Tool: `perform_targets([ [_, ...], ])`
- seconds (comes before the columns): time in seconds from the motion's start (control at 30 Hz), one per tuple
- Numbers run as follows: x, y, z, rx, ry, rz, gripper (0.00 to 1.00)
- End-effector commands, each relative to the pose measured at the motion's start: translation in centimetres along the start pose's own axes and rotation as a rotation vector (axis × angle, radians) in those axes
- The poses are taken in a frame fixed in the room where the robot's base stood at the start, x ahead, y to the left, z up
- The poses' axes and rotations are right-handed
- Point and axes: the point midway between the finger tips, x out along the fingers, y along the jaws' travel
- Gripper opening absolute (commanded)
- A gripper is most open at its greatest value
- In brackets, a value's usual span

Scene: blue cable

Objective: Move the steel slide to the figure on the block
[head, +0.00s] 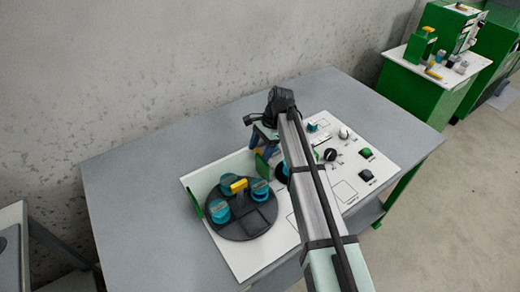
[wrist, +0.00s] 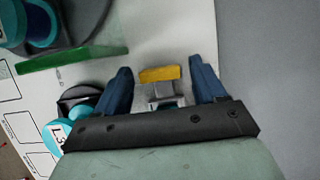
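My gripper (wrist: 160,68) is open in the wrist view, its two blue fingers wide apart. Between them is a small grey metal piece (wrist: 166,92), perhaps the steel slide, with a yellow bar (wrist: 158,74) at its far side. Gaps show between these and both fingers. A teal round piece (wrist: 56,136) with a white label reading about "L.3" lies left of the fingers; I cannot tell if it is the block. In the head view my gripper (head: 264,145) is low over the white panel's back edge, partly hidden by my arm. The slide is not clear there.
The white panel (head: 230,262) lies on a grey table (head: 130,185). A black round tray (head: 246,228) holds several teal cylinders and a yellow piece (head: 239,185). A green upright plate (wrist: 70,58) stands near my gripper. Black and green knobs (head: 366,153) sit on the right.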

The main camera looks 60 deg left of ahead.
Motion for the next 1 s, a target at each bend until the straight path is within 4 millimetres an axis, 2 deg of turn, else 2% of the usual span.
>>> perform_targets([
  [0.07, 0.0, 0.0, 0.0, 0.0, 0.0, 0.0, 0.62],
  [0.7, 0.0, 0.0, 0.0, 0.0, 0.0, 0.0, 0.01],
  [0.87, 0.0, 0.0, 0.1, 0.0, 0.0, 0.0, 0.0],
  [1.0, 0.5, 0.1, 1.2, -0.001, 0.0, 0.001, 0.0],
])
